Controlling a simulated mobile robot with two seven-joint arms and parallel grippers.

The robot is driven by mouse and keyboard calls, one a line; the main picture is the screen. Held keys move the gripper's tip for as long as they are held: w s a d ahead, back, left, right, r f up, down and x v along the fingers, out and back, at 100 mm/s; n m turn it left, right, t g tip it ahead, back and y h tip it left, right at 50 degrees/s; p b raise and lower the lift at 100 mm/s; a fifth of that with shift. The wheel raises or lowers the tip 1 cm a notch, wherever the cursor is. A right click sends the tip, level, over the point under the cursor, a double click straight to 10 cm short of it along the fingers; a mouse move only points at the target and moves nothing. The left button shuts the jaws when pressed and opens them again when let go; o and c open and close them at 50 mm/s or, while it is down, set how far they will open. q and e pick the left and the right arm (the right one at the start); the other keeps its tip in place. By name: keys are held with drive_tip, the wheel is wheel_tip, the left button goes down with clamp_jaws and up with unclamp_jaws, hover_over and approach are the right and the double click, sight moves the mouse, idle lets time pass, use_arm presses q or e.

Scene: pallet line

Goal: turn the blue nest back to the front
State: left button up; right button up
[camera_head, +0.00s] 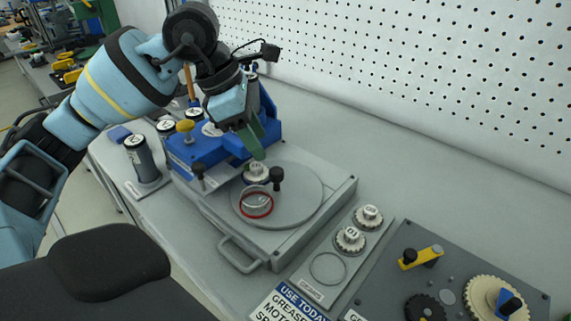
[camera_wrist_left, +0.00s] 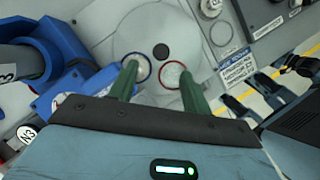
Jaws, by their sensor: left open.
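The round grey turntable (camera_head: 305,197) sits on a grey base. Its black knob (camera_head: 276,175) stands near the middle. The red nest (camera_head: 257,205), a red ring, is at its near left and looks empty. The blue nest (camera_wrist_left: 145,62) is a blue ring with a pale part in it, partly covered by a finger in the left wrist view. In the head view a white-topped part (camera_head: 256,171) stands there, below the fingers. My left gripper (camera_head: 257,150) is open above the turntable's left side. In the left wrist view its green fingers (camera_wrist_left: 157,76) reach over both rings. No right gripper is recognisable.
A blue fixture (camera_head: 190,150) with labelled cylinders stands close on the left. A grey tray (camera_head: 310,287) with two numbered parts and an empty ring lies on the right. A dark plate with gears (camera_head: 463,262) is beyond it. A pegboard (camera_head: 400,60) closes the back.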

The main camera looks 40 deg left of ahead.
sight(275, 170)
use_arm(q)
drive_tip(key=x, duration=0.6)
drive_tip(key=shift+d, duration=0.1)
drive_tip(key=shift+x, duration=0.8)
use_arm(e)
drive_tip(key=shift+s+d+f, duration=0.1)
drive_tip(key=shift+s+f, duration=0.1)
drive_tip(key=shift+s, duration=0.45)
use_arm(q)
clamp_jaws()
